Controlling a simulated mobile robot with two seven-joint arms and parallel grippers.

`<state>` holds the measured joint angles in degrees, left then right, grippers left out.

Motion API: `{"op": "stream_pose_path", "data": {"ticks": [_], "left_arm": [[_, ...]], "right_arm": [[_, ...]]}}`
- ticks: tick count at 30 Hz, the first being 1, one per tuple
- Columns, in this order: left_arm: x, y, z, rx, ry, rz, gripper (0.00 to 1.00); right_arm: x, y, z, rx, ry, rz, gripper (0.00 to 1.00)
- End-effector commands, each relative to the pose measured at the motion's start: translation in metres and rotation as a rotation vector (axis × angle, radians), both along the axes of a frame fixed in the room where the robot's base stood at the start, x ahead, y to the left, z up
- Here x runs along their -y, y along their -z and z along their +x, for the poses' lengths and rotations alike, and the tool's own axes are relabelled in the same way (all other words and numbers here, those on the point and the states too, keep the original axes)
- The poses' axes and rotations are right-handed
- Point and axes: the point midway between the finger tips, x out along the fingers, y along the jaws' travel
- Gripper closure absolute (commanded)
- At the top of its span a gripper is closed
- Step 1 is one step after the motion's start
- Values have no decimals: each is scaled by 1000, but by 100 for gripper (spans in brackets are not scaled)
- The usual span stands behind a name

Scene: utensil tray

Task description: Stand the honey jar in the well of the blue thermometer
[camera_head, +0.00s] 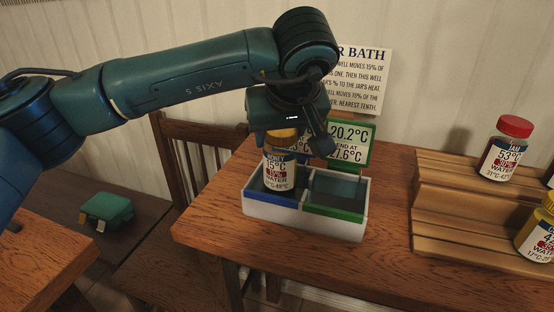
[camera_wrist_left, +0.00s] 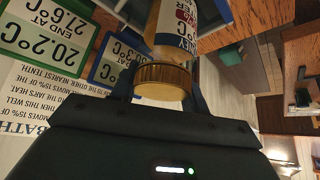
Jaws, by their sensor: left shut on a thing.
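My left gripper (camera_head: 290,128) points down and is shut on the honey jar (camera_head: 279,168), holding it by its gold lid. The jar is upright, with a white label. It is at the left well of a white two-well tray (camera_head: 270,213), which has a blue strip (camera_head: 268,198) in front. I cannot tell whether its base touches the well floor. In the left wrist view the jar (camera_wrist_left: 178,28) shows with its lid between the fingers. The blue-framed thermometer display (camera_wrist_left: 108,62) stands behind, mostly hidden by my gripper in the head view. My right gripper is not in view.
The right well has a green strip (camera_head: 334,214) and a green-framed display (camera_head: 352,140) behind it. A text sign (camera_head: 360,80) stands at the back. A stepped wooden rack (camera_head: 440,205) with a red-lidded jam jar (camera_head: 503,150) and a yellow-lidded jar (camera_head: 538,235) is at right.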

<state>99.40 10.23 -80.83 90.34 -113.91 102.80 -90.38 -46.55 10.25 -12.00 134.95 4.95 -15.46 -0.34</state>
Motion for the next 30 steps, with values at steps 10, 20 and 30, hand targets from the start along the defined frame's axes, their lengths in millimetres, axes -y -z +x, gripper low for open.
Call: {"op": "stream_pose_path", "data": {"ticks": [10,20,30], "left_arm": [[-1,38,0,-1,-1,1,93],[0,42,0,2,0,-1,93],[0,43,0,0,-1,-1,33]], "right_arm": [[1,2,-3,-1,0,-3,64],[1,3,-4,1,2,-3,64],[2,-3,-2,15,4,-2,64]]}}
